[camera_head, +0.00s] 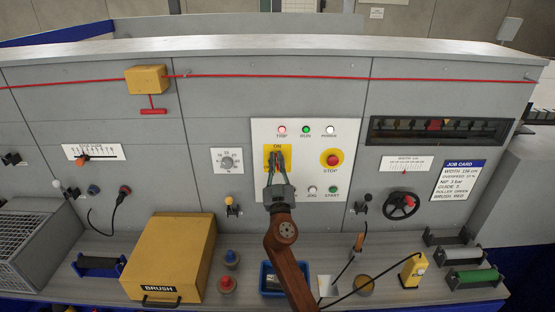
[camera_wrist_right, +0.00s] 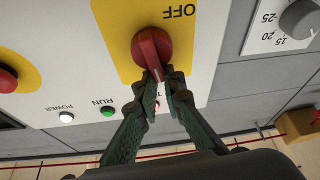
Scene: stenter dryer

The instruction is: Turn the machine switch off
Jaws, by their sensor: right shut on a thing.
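The machine switch has a red handle (camera_wrist_right: 152,48) on a yellow plate (camera_wrist_right: 122,22). In the wrist view the handle lies below the word OFF, its narrow end pointing away from that word towards the lamp side. In the head view the yellow plate (camera_head: 267,153) is on the white control panel (camera_head: 308,187), with ON at its top; my gripper hides most of the switch. My right gripper (camera_wrist_right: 165,78) is shut on the handle's narrow end; it also shows in the head view (camera_head: 277,165). My left gripper is not in view.
A red stop button (camera_head: 331,158) on yellow sits right of the switch. Above are a red lamp (camera_head: 282,130), a green lamp (camera_head: 306,130) and a white lamp. A red cord (camera_head: 330,77) runs above the panel. A yellow box (camera_head: 170,257) and blue tray stand on the ledge below.

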